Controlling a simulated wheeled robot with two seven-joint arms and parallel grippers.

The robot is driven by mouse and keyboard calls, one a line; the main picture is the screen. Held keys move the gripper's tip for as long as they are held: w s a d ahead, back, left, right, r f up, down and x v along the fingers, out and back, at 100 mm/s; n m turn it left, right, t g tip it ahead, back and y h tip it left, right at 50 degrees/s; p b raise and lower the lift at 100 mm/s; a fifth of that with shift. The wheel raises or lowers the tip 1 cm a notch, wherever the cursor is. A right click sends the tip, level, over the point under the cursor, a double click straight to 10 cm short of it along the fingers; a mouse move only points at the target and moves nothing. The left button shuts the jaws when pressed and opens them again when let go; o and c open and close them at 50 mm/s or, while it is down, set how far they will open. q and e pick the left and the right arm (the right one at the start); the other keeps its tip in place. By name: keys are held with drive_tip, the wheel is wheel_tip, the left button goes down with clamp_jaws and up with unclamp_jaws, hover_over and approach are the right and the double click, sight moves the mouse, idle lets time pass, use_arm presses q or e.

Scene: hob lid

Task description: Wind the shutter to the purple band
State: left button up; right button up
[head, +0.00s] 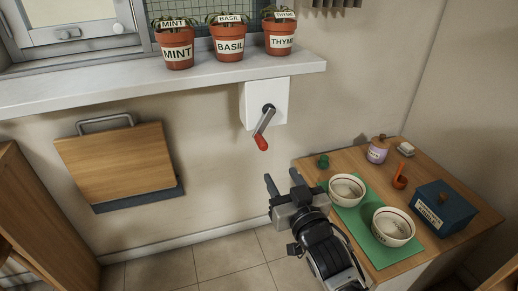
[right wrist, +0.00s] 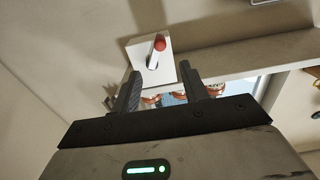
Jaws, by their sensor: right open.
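A white crank box (head: 267,104) is fixed to the wall under the sill. Its grey crank arm hangs down, tilted slightly left, and ends in a red handle (head: 261,143). My right gripper (head: 283,181) is open and empty, below and a little right of the handle, apart from it. In the right wrist view the red handle (right wrist: 160,43) and white box (right wrist: 142,70) show beyond the spread fingers. I cannot make out the shutter or a purple band; part of the window (head: 80,33) shows at top left. My left gripper is not in view.
Pots of mint (head: 178,53), basil (head: 229,47) and thyme (head: 279,43) stand on the sill (head: 110,77) above the crank. A wooden board (head: 115,163) hangs at left. A counter (head: 455,190) at right holds bowls, a jar and a blue box (head: 443,208).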

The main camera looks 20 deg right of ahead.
sight(260, 141)
drive_tip(key=w, duration=0.5)
drive_tip(key=w+b, duration=0.1)
drive_tip(key=w, duration=0.4)
drive_tip(key=w+b, duration=0.1)
drive_tip(key=w, duration=0.5)
drive_tip(key=shift+a, duration=0.25)
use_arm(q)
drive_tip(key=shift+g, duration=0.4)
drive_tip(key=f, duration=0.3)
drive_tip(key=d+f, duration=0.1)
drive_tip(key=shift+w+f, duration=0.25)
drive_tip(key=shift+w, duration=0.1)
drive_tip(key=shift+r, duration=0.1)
use_arm(e)
clamp_jaws()
